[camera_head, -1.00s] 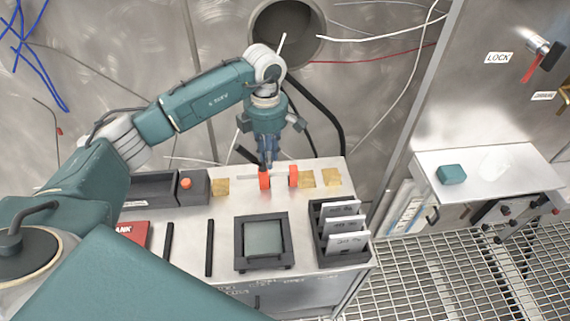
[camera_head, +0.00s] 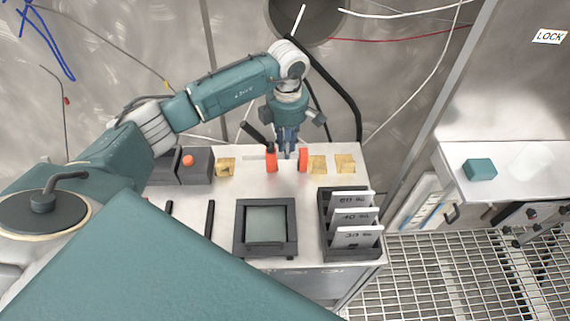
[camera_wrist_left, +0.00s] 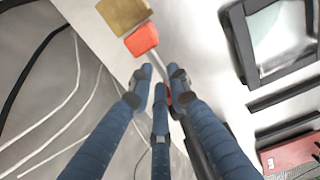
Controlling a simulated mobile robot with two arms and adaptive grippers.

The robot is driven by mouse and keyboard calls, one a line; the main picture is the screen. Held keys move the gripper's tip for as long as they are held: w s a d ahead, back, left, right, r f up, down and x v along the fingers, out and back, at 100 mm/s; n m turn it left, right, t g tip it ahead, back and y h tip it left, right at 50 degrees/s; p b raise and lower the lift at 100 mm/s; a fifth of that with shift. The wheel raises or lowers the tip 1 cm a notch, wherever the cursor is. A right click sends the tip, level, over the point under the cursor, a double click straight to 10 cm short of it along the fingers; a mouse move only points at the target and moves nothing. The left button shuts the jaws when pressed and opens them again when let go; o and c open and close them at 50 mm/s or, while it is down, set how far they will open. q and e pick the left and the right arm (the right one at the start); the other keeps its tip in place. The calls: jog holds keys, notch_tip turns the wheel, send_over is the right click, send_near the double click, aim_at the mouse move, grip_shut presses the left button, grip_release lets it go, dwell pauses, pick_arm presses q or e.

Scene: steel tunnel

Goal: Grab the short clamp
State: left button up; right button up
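The short clamp is a thin metal bar with two orange-red jaw blocks and a black handle (camera_head: 257,134). It lies at the back of the bench's metal top. My left gripper (camera_head: 287,155) points down over the bar between the two jaws. In the left wrist view, one orange jaw (camera_wrist_left: 142,40) lies beyond my blue fingers (camera_wrist_left: 161,78), and the bar runs between the tips. The fingertips stand apart. The other jaw and the handle are partly hidden behind the fingers, and I cannot tell whether the fingers touch the bar. My right gripper is out of view.
Small yellowish blocks (camera_head: 318,165) lie beside the clamp on both sides. A dark square frame (camera_head: 242,250) and a black rack of labelled plates (camera_head: 331,249) stand at the front. A side shelf on the right holds a teal block (camera_head: 480,169).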

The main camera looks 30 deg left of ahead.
pick_arm(q)
notch_tip(320, 180, down, 2)
jog(key=shift+f+b, duration=0.1)
jog(key=shift+b, duration=0.2)
jog(key=c, duration=0.4)
grip_shut()
jog(key=shift+w+r, duration=0.15)
jog(key=shift+r, duration=0.05)
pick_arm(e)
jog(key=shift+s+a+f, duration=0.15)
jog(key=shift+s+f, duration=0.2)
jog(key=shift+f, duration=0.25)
